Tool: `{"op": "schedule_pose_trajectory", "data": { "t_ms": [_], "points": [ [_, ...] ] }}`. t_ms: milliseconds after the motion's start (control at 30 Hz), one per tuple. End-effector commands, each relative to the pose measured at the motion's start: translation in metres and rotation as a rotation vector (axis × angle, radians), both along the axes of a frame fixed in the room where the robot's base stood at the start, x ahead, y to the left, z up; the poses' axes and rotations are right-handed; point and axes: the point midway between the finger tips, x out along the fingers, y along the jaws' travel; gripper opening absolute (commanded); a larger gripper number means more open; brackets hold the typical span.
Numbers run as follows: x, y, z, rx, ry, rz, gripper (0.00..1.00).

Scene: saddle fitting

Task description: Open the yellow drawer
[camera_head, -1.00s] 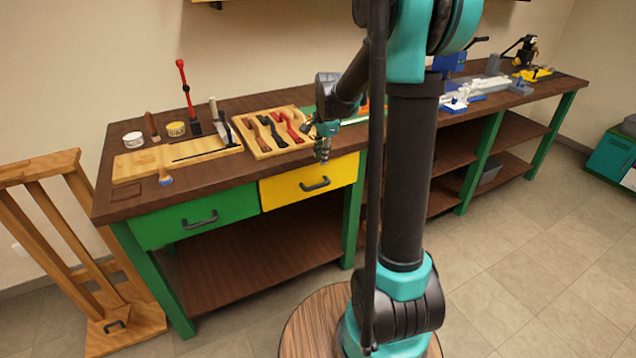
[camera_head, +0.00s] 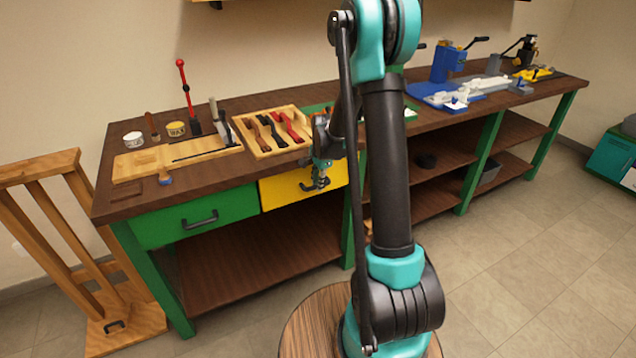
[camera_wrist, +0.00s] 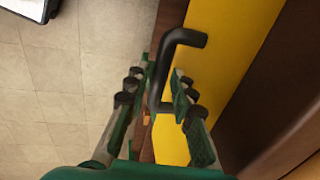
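The yellow drawer (camera_head: 286,191) is in the workbench, right of the green drawer, and its front looks flush with the bench. My gripper (camera_head: 318,184) is in front of it at the handle, covering most of the handle in the head view. In the wrist view the dark handle (camera_wrist: 168,70) stands out from the yellow front (camera_wrist: 232,50). My gripper (camera_wrist: 160,82) is open there, with one finger on each side of the handle's near part. I cannot tell whether either finger touches it.
The green drawer (camera_head: 195,218) is shut on the left. A wooden tray of tools (camera_head: 262,152) and a board (camera_head: 160,162) lie on the bench top (camera_head: 215,180) above. A wooden stand (camera_head: 55,240) is at the far left. The floor in front is clear.

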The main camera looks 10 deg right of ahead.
Motion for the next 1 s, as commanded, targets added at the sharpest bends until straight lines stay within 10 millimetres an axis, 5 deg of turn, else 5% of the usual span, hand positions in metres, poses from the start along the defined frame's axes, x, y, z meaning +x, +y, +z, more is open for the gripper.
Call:
{"op": "schedule_pose_trajectory", "data": {
  "t_ms": [167,367,1000],
  "points": [
    [0.0000,0.0001,0.0001,0.000,0.000,0.000,0.24],
    [-0.0001,0.0000,0.0003,0.000,0.000,0.000,0.00],
    [-0.0079,-0.0026,0.0006,0.000,0.000,0.000,0.00]
  ]
}}
